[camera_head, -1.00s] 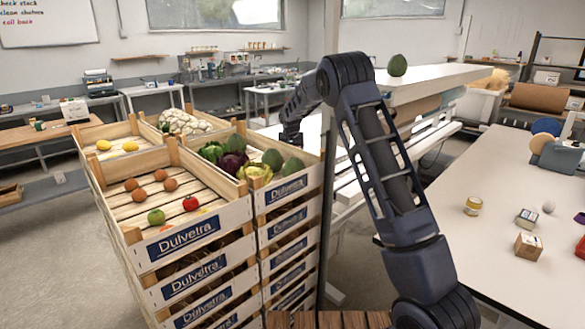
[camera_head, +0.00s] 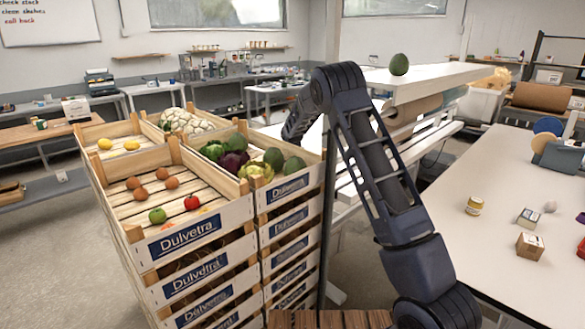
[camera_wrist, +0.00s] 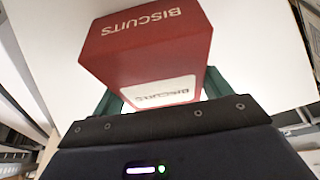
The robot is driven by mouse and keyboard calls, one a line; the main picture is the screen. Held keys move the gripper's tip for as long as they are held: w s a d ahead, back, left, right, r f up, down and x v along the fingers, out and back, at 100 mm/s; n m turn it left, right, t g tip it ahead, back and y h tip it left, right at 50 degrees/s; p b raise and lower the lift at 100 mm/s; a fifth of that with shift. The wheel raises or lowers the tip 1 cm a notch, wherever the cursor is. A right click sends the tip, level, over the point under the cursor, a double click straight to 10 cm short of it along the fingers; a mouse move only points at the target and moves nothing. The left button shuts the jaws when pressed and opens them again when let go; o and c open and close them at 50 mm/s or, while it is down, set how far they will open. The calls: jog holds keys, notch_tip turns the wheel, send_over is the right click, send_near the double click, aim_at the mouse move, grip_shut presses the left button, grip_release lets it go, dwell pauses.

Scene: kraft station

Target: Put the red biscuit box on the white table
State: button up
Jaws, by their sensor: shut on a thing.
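The red biscuit box (camera_wrist: 150,45), with white "BISCUITS" lettering and a pale label, is held in my gripper (camera_wrist: 160,92) in the wrist view. The green fingers are shut on its two sides. A white flat surface (camera_wrist: 45,45) lies beyond the box; I cannot tell whether the box touches it. In the head view my arm bends over behind the crates, and the gripper and box are hidden there. A white table top (camera_head: 312,136) shows partly behind the crates near my forearm.
Stacked wooden crates (camera_head: 205,240) of produce stand close left of my arm. A white shelf top (camera_head: 440,77) with an avocado (camera_head: 399,64) is near my elbow. Another white table (camera_head: 495,260) at right bears a jar (camera_head: 474,205) and small boxes.

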jog(key=shift+f, duration=0.1)
jog(key=o, duration=1.2)
jog(key=v, duration=1.2)
